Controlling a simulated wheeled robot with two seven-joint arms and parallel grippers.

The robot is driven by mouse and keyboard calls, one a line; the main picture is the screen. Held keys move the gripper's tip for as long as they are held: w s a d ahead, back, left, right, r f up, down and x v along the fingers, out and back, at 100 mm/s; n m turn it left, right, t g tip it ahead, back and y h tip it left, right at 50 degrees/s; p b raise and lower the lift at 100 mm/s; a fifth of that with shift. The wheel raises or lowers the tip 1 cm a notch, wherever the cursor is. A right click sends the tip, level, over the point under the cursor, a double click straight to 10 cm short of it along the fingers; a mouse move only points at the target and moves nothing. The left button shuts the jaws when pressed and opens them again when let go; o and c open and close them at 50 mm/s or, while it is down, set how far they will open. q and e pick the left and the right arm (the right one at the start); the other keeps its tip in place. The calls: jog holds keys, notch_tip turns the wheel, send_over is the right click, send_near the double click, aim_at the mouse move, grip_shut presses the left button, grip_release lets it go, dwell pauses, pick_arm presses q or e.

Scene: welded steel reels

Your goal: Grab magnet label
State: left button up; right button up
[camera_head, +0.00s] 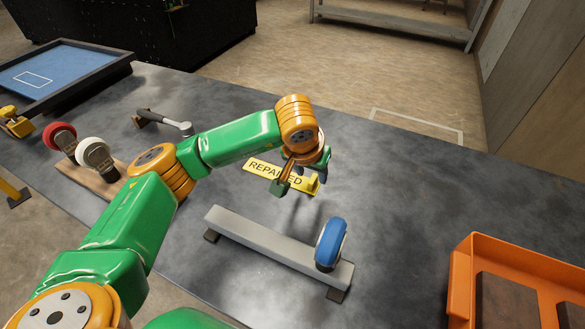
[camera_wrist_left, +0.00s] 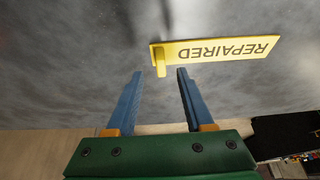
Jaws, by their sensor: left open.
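The magnet label (camera_head: 262,168) is a yellow plate reading "REPAIRED"; in the head view my left gripper covers part of it. In the left wrist view the label (camera_wrist_left: 222,50) shows whole, with a small yellow tab (camera_wrist_left: 160,66) standing out at its left end. My left gripper (camera_head: 298,184) is open and empty over the table, at the label's right part. In the left wrist view its two blue fingers (camera_wrist_left: 160,74) point at the tab end, with the tab in line with the gap. Whether the fingers touch the label cannot be told. My right gripper is in neither view.
A grey steel bar (camera_head: 262,241) on feet carries a blue wheel (camera_head: 330,244) nearer me. An orange bin (camera_head: 525,261) stands at the right. The table's right rear (camera_head: 430,180) is clear.

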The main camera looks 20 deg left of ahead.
aim_at(313, 179)
pick_arm(q)
jog(key=p+x, duration=0.1)
jog(key=x, duration=0.3)
jog(key=shift+a, duration=0.1)
jog(key=shift+w+f, duration=0.2)
jog(key=shift+s+r, duration=0.1)
jog(key=shift+s, duration=0.05)
grip_shut()
